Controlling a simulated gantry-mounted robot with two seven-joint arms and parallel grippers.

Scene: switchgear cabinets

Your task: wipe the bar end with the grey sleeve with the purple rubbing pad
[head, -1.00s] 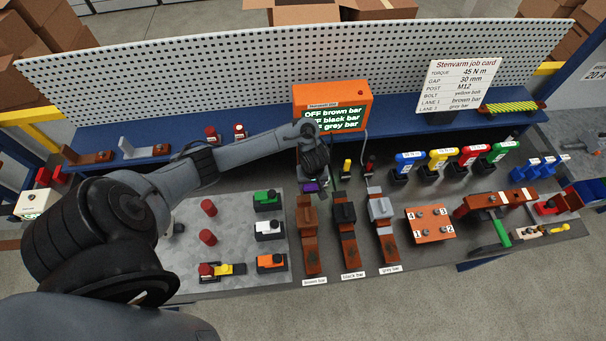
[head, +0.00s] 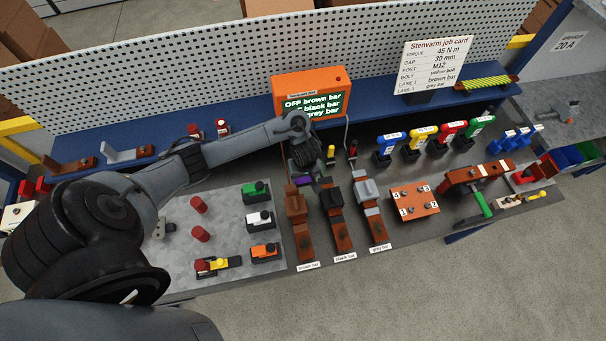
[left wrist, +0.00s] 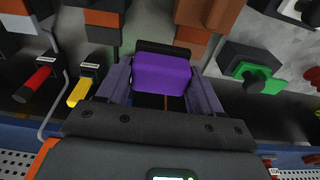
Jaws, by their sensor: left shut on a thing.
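The bar with the grey sleeve (head: 366,191) is the rightmost of three copper-coloured bars in the head view, behind the label "grey bar". Its grey sleeve also shows at the upper left of the left wrist view (left wrist: 22,20). My left gripper (head: 303,174) is shut on the purple rubbing pad (left wrist: 182,74). A little of the pad's purple shows below the gripper in the head view (head: 303,181). The gripper is just behind the brown-sleeved bar (head: 296,201), left of the grey-sleeved one. Whether the pad touches anything is unclear. My right gripper is out of view.
The black-sleeved bar (head: 333,197) stands between the brown and grey ones. Upright yellow (head: 331,153) and red (head: 352,150) handles stand behind the bars. An orange display box (head: 311,95) is behind my gripper. A copper plate with bolts (head: 414,202) lies right of the grey-sleeved bar.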

